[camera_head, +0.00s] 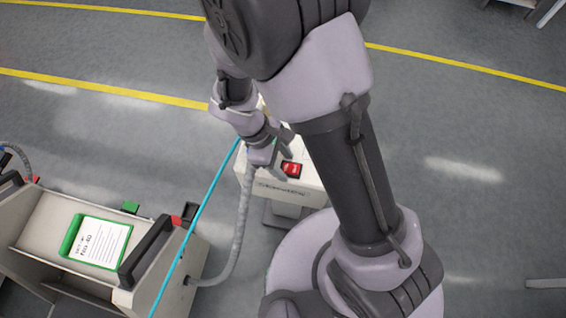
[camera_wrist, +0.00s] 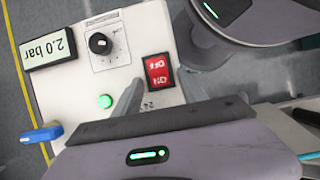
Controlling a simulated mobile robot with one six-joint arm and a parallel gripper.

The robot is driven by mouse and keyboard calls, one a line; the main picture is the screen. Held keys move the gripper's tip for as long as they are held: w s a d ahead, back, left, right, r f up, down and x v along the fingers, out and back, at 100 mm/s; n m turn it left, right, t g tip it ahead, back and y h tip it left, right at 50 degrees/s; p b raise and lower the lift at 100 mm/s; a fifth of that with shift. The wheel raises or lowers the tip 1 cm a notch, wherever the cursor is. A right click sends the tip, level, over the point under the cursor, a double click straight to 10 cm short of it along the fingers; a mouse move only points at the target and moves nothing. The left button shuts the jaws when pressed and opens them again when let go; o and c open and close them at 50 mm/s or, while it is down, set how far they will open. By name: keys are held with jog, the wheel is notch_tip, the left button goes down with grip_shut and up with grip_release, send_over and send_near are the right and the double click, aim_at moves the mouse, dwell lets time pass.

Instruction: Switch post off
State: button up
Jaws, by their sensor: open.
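The post (camera_head: 305,180) is a pale box on a stand, left of my arm's thick link in the head view. Its panel (camera_wrist: 135,45) fills much of the wrist view. A red rocker switch (camera_wrist: 158,71) sits there, marked OFF and ON, upside down; it also shows in the head view (camera_head: 291,169). I cannot tell which side is pressed. A round lamp (camera_wrist: 105,101) glows green, and a display (camera_wrist: 51,49) reads 2.0 bar. My gripper (camera_wrist: 158,92) is open and empty, its fingers either side of the switch's lower part; contact cannot be told.
A black knob (camera_wrist: 100,43) and a blue handle (camera_wrist: 41,134) are on the post. A trolley (camera_head: 150,275) with a green-framed card (camera_head: 98,242) stands at lower left. A grey hose (camera_head: 240,235) and a cyan line (camera_head: 205,205) run between.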

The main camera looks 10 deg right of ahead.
grip_shut()
jog(key=y, duration=0.1)
jog(key=y+p, duration=0.1)
jog(key=d+r+t+y, duration=0.1)
jog(key=shift+s+p, duration=0.25)
jog(key=shift+p, duration=0.1)
jog(key=shift+y+p, duration=0.4)
jog(key=shift+p, duration=0.05)
jog(key=shift+w+f+t+p, duration=0.1)
jog(key=shift+f+t+p, duration=0.05)
jog(key=shift+t+p, duration=0.2)
grip_release()
